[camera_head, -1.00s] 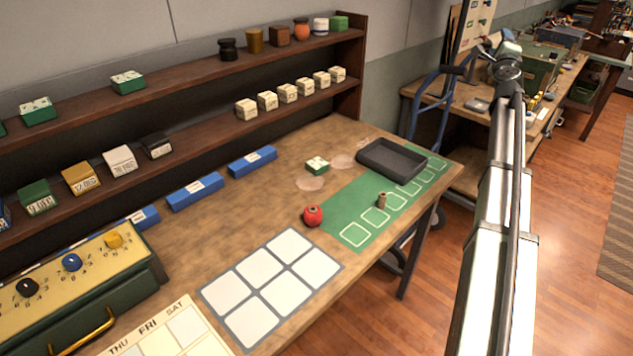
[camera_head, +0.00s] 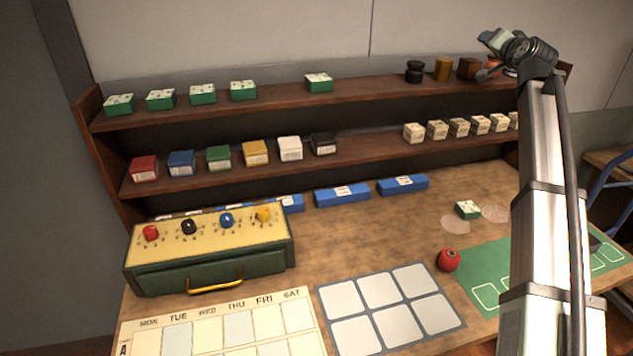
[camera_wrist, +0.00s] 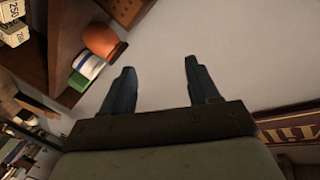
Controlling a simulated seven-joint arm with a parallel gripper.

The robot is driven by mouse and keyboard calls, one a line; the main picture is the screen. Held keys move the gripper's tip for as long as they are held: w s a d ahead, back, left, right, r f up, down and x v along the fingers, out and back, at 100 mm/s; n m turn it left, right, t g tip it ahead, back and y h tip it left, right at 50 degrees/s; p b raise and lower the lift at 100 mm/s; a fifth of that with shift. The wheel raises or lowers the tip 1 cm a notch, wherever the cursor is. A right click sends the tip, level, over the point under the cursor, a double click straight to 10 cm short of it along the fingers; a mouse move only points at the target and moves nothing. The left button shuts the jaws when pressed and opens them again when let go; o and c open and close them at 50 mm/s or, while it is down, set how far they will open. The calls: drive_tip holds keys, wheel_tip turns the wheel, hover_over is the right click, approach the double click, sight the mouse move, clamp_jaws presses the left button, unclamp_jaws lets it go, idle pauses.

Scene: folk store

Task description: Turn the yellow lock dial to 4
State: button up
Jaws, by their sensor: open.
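The yellow lock dial (camera_head: 263,215) is the rightmost of the dials on the sloped cream top of a green lock box (camera_head: 208,272), at the left of the workbench. Printed numbers ring each dial but are too small to read, so I cannot tell the dial's setting. A blue dial (camera_head: 227,220), a black dial (camera_head: 189,227) and a red dial (camera_head: 151,233) sit to its left. My gripper (camera_wrist: 158,84) is open and empty in the wrist view, with the wall behind its fingers. In the head view my arm is raised at the right, far from the dial.
A yellow handle (camera_head: 215,286) sticks out from the box front. Shelves (camera_head: 300,168) with small boxes and jars stand behind. A red round object (camera_head: 448,260), a grid mat (camera_head: 391,305) and a calendar (camera_head: 222,325) lie in front.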

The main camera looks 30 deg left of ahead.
drive_tip(key=s+a+r+n+g, duration=0.1)
drive_tip(key=s+a+n, duration=0.3)
drive_tip(key=a, duration=0.6)
drive_tip(key=s+a+r+n+g, duration=0.2)
drive_tip(key=s+a, duration=0.3)
drive_tip(key=a, duration=0.5)
drive_tip(key=n+g+h, duration=0.7)
drive_tip(key=n+g, duration=0.5)
drive_tip(key=n, duration=0.7)
hover_over(262, 210)
wheel_tip(262, 210, down, 24)
wheel_tip(262, 210, down, 13)
drive_tip(key=shift+f, duration=0.1)
drive_tip(key=shift+c, duration=0.3)
